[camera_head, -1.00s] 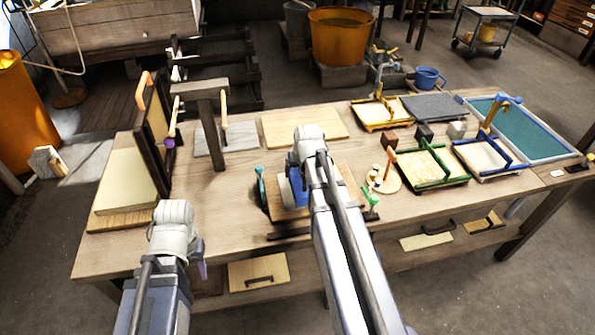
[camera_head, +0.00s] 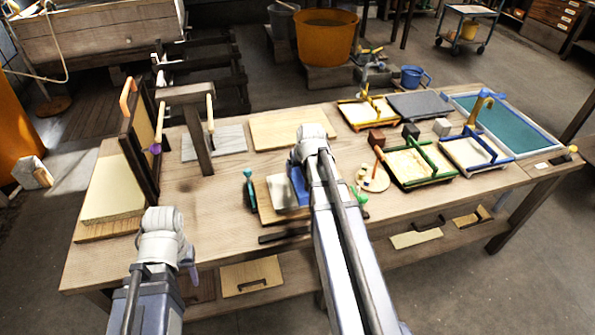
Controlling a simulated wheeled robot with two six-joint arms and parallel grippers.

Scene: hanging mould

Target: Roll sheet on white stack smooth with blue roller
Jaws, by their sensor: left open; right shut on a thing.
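The white stack (camera_head: 280,192) lies on a wooden board near the front middle of the bench. Its left part shows as a pale flat surface; the rest is hidden by my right arm. I cannot tell the sheet apart from the stack. The blue roller (camera_head: 297,184) is at the stack, partly hidden by my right arm; I cannot tell whether it touches. My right gripper (camera_head: 300,170) is shut on the roller, its fingertips mostly hidden. My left gripper (camera_head: 190,268) is open and empty, low over the bench's front edge, left of the stack.
A teal-handled tool (camera_head: 249,186) stands left of the stack. A round board with small items (camera_head: 373,177) and a green-framed tray (camera_head: 420,165) are to the right. An upright wooden post (camera_head: 198,140) stands behind left.

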